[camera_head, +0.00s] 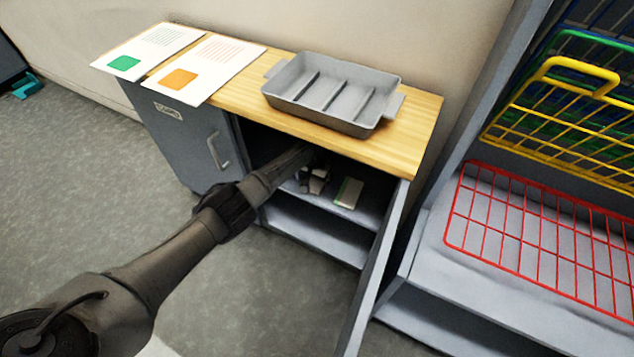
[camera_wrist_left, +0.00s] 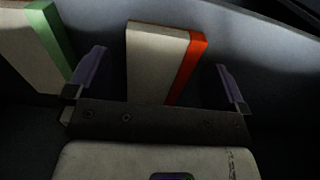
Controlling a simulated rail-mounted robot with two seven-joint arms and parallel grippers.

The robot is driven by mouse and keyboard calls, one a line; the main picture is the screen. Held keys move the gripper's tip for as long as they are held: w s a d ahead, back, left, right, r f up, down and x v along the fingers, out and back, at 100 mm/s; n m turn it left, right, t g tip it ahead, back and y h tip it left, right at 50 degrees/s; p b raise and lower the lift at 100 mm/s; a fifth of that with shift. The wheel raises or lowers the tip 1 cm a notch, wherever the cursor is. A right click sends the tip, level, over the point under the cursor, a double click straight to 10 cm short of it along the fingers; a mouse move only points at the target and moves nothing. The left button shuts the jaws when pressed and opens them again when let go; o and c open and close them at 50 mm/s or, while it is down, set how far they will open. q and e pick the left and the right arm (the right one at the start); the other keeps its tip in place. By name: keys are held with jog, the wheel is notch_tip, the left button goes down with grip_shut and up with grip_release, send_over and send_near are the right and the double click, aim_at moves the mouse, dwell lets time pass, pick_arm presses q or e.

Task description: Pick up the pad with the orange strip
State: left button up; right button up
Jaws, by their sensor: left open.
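The pad with the orange strip (camera_wrist_left: 157,62) shows in the left wrist view, pale with a red-orange strip along its right edge. My left gripper (camera_wrist_left: 162,84) is open, with one finger on each side of this pad and gaps between. A second pad, with a green strip (camera_wrist_left: 25,45), lies outside the left finger. In the head view my left gripper (camera_head: 314,180) reaches into the open cabinet, at the upper shelf. The green-strip pad (camera_head: 349,193) shows to its right there. I cannot make out the orange-strip pad in the head view. My right gripper is out of view.
The cabinet's wooden top (camera_head: 420,124) hangs over the shelf and holds a grey divided tray (camera_head: 368,126) and sheets with green (camera_head: 150,47) and orange (camera_head: 215,62) squares. An open door (camera_head: 375,275) bounds the right side. A rack with a red wire basket (camera_head: 540,240) stands further right.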

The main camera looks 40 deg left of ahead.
pick_arm(q)
jog(key=shift+f, duration=0.35)
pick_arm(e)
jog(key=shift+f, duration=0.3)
pick_arm(q)
jog(key=c, duration=1)
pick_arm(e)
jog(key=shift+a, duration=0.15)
pick_arm(q)
jog(key=shift+c, duration=0.2)
